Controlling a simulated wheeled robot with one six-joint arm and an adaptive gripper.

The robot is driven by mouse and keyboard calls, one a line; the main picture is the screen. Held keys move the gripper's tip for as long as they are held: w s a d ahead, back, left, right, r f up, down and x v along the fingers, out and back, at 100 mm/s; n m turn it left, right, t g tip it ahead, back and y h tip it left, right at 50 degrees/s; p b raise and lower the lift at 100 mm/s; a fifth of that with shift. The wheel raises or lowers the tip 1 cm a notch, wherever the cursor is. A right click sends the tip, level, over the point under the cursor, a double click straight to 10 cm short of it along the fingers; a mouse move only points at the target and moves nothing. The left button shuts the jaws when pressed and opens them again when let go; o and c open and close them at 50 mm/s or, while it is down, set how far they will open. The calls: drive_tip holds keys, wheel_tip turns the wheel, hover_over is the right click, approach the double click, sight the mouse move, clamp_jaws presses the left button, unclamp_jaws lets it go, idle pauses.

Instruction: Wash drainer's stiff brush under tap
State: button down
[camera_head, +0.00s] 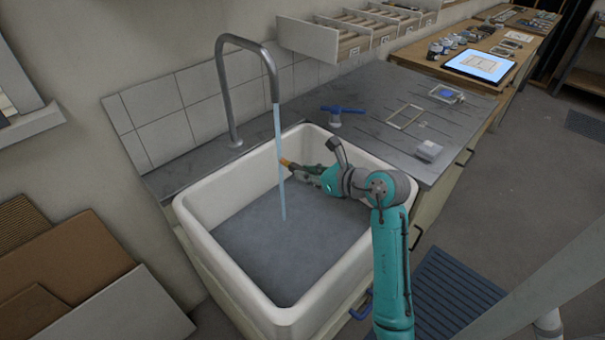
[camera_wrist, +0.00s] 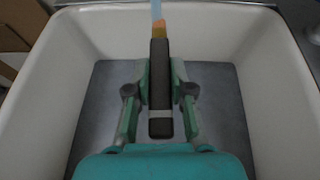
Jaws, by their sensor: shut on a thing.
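My gripper (camera_head: 310,171) reaches over the white sink (camera_head: 186,209) from the right, below its rim level. In the wrist view my gripper (camera_wrist: 160,85) is shut on the dark handle of the brush (camera_wrist: 160,68). The brush's orange-yellow end (camera_wrist: 159,29) points away from my gripper, at the water stream (camera_wrist: 156,8). In the head view the brush's orange tip (camera_head: 285,162) is beside or in the stream. The grey tap (camera_head: 229,90) runs, and its water (camera_head: 279,150) falls to the sink floor. I cannot make out the bristles.
Sink walls surround my gripper. Boards (camera_head: 70,245) lean at the left.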

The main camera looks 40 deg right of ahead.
drive_tip(key=shift+s+a, duration=0.1)
drive_tip(key=shift+a, duration=0.05)
drive_tip(key=shift+d, duration=0.2)
drive_tip(key=shift+w+d, duration=0.25)
drive_tip(key=shift+d, duration=0.1)
drive_tip(key=s+d, duration=0.3)
drive_tip(key=s, duration=0.4)
drive_tip(key=shift+s+d, duration=0.15)
idle(0.9)
idle(1.1)
drive_tip(key=s+d+r, duration=0.2)
drive_tip(key=s+r, duration=0.2)
drive_tip(key=shift+s, duration=0.25)
idle(0.7)
